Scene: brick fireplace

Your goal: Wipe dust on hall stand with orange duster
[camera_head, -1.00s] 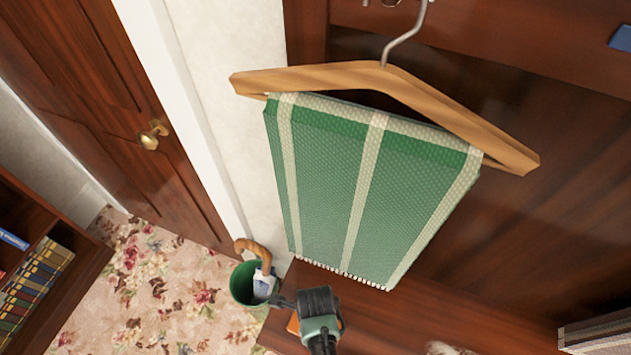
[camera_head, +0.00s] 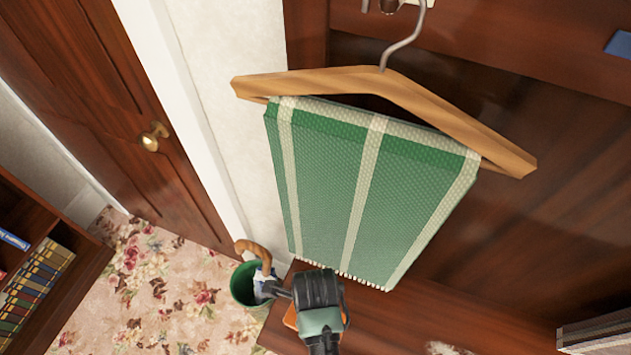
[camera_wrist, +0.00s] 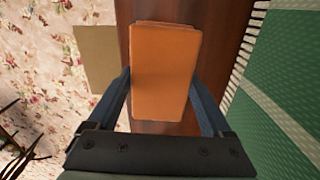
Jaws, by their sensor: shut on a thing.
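The orange duster (camera_wrist: 165,75) is a block held between the two fingers of my gripper (camera_wrist: 160,95) in the wrist view. My gripper is shut on it. In the head view my gripper (camera_head: 318,318) is low in the frame, over the left end of the hall stand's brown wooden surface (camera_head: 455,312), and only an edge of the orange duster (camera_head: 290,317) shows beside it. The wood also shows beneath the duster in the wrist view (camera_wrist: 215,45). I cannot tell whether the duster touches the wood. A small pale patch (camera_head: 447,348) lies on the surface, perhaps dust.
A green striped scarf (camera_head: 335,190) on a wooden hanger (camera_head: 385,82) hangs close to the right of my gripper. A green bin (camera_head: 245,285) with a curved cane handle (camera_head: 254,250) stands left of it on the floral carpet (camera_head: 150,280). A door (camera_head: 120,110) is farther left.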

